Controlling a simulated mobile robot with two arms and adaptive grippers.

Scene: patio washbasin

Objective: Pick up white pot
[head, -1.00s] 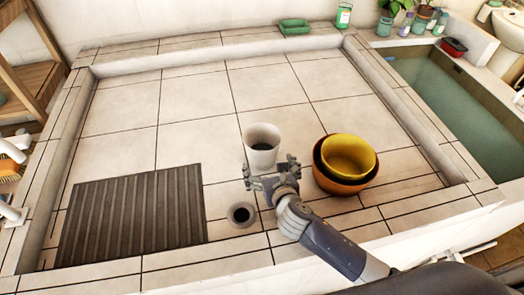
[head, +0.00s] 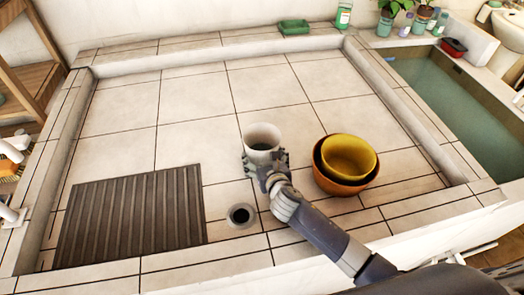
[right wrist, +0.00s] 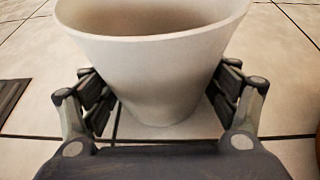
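The white pot (head: 262,137) stands upright on the tiled basin floor, left of the stacked bowls. My right gripper (head: 265,158) is at the pot's near side in the head view. In the right wrist view the pot (right wrist: 158,75) fills the space between the fingers of the right gripper (right wrist: 163,102). The fingers are spread wide, one on each side of its lower wall. They look very close to the wall; I cannot tell whether they touch. The gripper covers the pot's lower part in the head view. My left gripper is not in view.
A yellow bowl (head: 348,155) sits in an orange-brown bowl (head: 342,184) just right of my right arm. A round drain (head: 241,215) and a dark ribbed mat (head: 130,220) lie to the left. A green dish (head: 294,27) is on the back ledge. The tiles behind the pot are clear.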

